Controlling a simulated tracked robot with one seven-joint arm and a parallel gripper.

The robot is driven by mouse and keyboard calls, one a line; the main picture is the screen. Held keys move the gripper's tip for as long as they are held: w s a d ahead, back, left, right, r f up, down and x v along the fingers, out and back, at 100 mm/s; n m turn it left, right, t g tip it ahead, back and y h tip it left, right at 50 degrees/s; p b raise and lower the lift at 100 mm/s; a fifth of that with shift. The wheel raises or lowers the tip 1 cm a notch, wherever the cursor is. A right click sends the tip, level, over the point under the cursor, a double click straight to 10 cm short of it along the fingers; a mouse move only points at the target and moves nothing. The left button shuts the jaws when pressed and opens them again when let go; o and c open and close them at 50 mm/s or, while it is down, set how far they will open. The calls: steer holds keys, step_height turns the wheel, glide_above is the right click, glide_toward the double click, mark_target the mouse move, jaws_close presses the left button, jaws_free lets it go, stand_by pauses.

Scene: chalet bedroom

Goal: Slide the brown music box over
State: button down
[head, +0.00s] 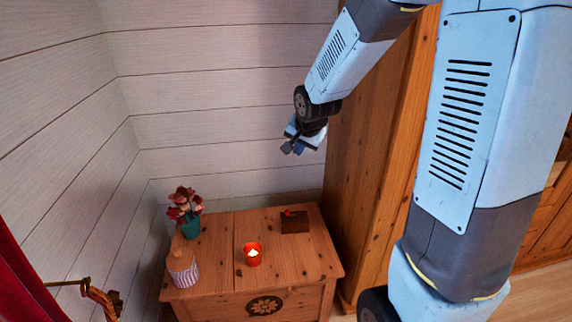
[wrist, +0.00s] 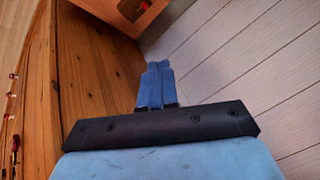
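The brown music box (head: 294,222) is a small dark box with a red piece on top. It sits near the back right of the wooden chest's top (head: 222,245). In the wrist view the music box (wrist: 132,7) is cut off by the top edge. My gripper (head: 290,149) is in the air, above and behind the chest and well clear of the music box. In the wrist view the two blue fingers (wrist: 156,84) lie side by side, shut with nothing seen between them.
A lit red candle (head: 253,254) stands left of and nearer than the music box. A teal vase with red flowers (head: 190,226) and a striped jar (head: 182,269) stand at the chest's left. A tall wooden wardrobe (head: 375,150) rises close on the right. The plank wall (head: 220,120) is behind.

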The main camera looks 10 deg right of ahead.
steer(key=s+d+r+n, duration=0.1)
steer(key=s+r, duration=0.3)
steer(key=s, duration=0.5)
steer(key=s+d+r+n, duration=0.2)
steer(key=s+r, duration=0.3)
steer(key=s, duration=0.3)
steer(key=s+d+r+n+g, duration=0.1)
steer(key=s+r+n, duration=0.3)
steer(key=s, duration=0.5)
steer(key=shift+s+d+r, duration=0.35)
steer(key=shift+d+r, duration=0.25)
steer(key=shift+r, duration=0.1)
